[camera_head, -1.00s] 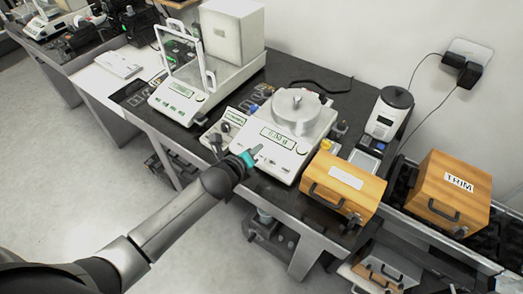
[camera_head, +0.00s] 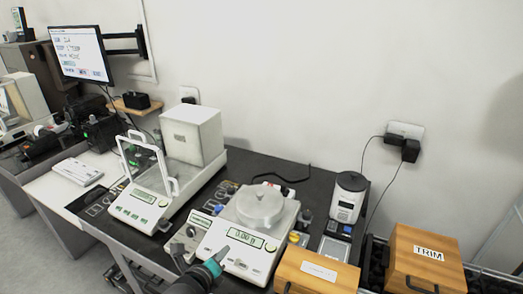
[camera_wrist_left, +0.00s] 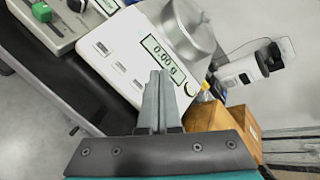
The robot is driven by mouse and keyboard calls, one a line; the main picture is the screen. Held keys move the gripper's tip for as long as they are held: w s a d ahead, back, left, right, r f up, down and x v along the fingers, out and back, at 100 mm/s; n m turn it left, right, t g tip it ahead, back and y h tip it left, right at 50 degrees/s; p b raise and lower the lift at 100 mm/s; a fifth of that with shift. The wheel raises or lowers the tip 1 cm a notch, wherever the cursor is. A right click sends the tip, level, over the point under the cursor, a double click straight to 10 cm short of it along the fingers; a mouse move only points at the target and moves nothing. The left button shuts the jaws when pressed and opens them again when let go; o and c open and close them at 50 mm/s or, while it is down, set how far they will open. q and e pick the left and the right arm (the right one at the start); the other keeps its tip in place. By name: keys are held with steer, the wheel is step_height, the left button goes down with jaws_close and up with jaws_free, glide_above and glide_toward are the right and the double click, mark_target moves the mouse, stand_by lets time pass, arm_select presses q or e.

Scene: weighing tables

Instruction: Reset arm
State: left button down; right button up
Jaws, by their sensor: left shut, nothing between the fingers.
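My left gripper (camera_head: 219,258) is at the front edge of the white balance (camera_head: 238,272) in the head view. In the left wrist view its two grey fingers (camera_wrist_left: 160,90) are together with nothing between them, in front of the balance's display (camera_wrist_left: 163,60). I cannot tell whether the fingertips touch the balance. A round metal lidded pan (camera_head: 260,206) sits on top of the balance, and the display reads about 0.00 g. My right gripper is in neither view.
A glass-framed balance (camera_head: 146,203) with a white box (camera_head: 193,134) stands to the left. Wooden boxes (camera_head: 316,272), one marked TRIM (camera_head: 428,262), stand to the right. A white device (camera_head: 347,196) is behind them. A monitor (camera_head: 80,55) is at the back left.

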arm_select(q)
steer(key=s+a+r+n+g+y, duration=0.15)
steer(key=s+n+g, duration=0.25)
steer(key=s+n, duration=0.95)
steer(key=s+r+n+g+y, duration=0.15)
steer(key=s+n+g, duration=0.35)
steer(key=s+n, duration=0.85)
step_height(320, 180, down, 25)
steer(key=s+m+b, duration=0.1)
steer(key=s+b, duration=0.1)
steer(key=b, duration=0.3)
steer(key=s+a+f+g+b, duration=0.2)
steer(key=s+f+b, duration=0.3)
steer(key=s+f, duration=1.1)
step_height(320, 180, down, 4)
steer(key=shift+a+h, duration=0.3)
steer(key=shift+a, duration=0.05)
steer(key=shift+s, duration=0.2)
